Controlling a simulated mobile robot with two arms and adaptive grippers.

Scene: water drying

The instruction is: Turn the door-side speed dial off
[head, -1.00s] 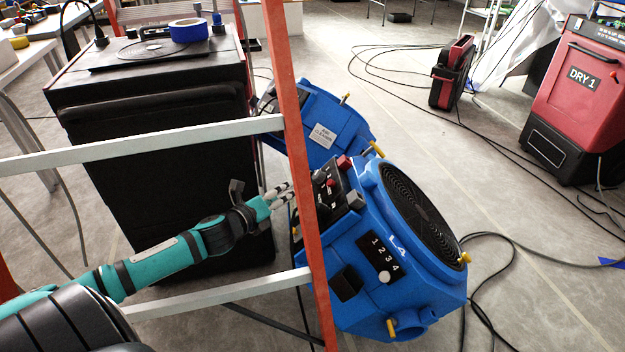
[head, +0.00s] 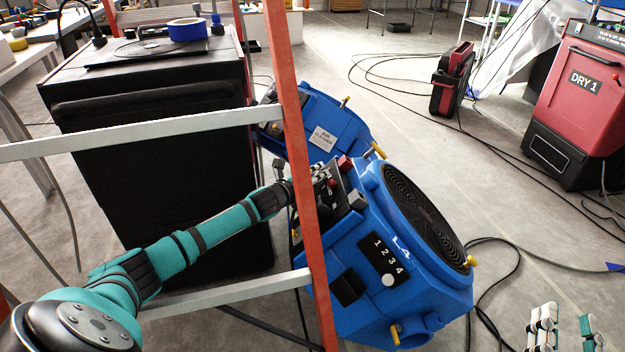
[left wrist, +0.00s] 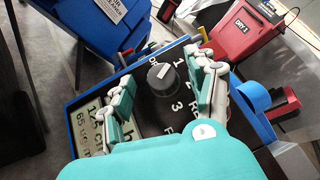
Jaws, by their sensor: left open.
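The blue air mover marked L4 (head: 430,285) stands behind the orange ladder rail. My left gripper (head: 318,172) is at its upper control panel, partly hidden by the rail. In the left wrist view, my left gripper (left wrist: 165,76) is open, with a finger on each side of a dark round dial (left wrist: 162,82) with a white mark. I cannot tell whether the fingers touch it. The numbers 1, 2, 3 run down its right side. A white knob (head: 389,280) sits beside a 1-2-3-4 label on the mover's side. My right gripper (head: 566,328) is open and empty at the lower right.
A black cabinet (head: 160,180) stands left. A second blue unit (head: 325,120) is behind. Cables lie on the floor. A red DRY 1 unit (head: 575,110) stands right.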

